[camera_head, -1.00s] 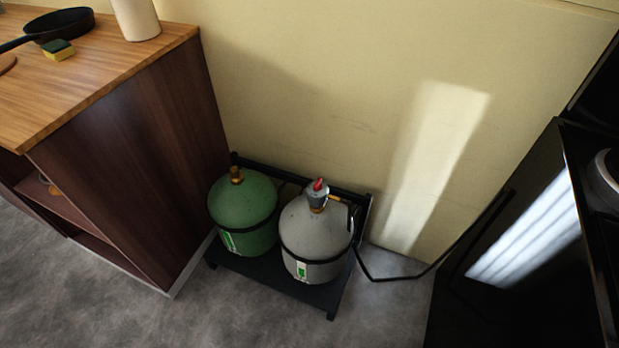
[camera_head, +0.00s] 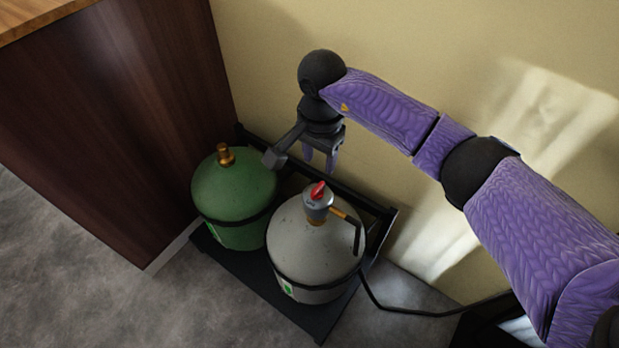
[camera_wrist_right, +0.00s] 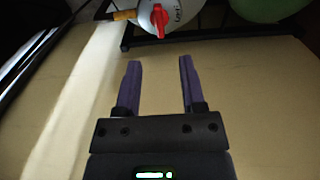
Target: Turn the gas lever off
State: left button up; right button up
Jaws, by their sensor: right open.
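The red gas lever (camera_head: 318,190) sits on a grey regulator (camera_head: 317,206) on top of the grey gas cylinder (camera_head: 300,254). My right gripper (camera_head: 319,160) is open and empty. In the head view it hangs behind the cylinders near the wall, above the lever in the picture and apart from it. The right wrist view shows both purple fingers (camera_wrist_right: 158,75) spread. My left gripper is not in view.
A green cylinder (camera_head: 235,192) stands left of the grey one on a black rack (camera_head: 262,293) with a rear rail. A black hose (camera_head: 420,313) runs right from the regulator. A wooden cabinet (camera_head: 110,110) stands left. The yellow wall (camera_head: 420,40) is close behind.

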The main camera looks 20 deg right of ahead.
aim_at(318, 187)
notch_tip(318, 187, down, 8)
jog(key=b, duration=0.3)
jog(key=shift+s+f+b, duration=0.1)
jog(key=shift+f+b, duration=0.1)
jog(key=shift+b, duration=0.1)
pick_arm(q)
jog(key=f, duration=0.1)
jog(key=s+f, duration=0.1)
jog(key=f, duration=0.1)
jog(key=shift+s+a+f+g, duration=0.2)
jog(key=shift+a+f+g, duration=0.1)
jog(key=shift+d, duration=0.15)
pick_arm(e)
grip_shut()
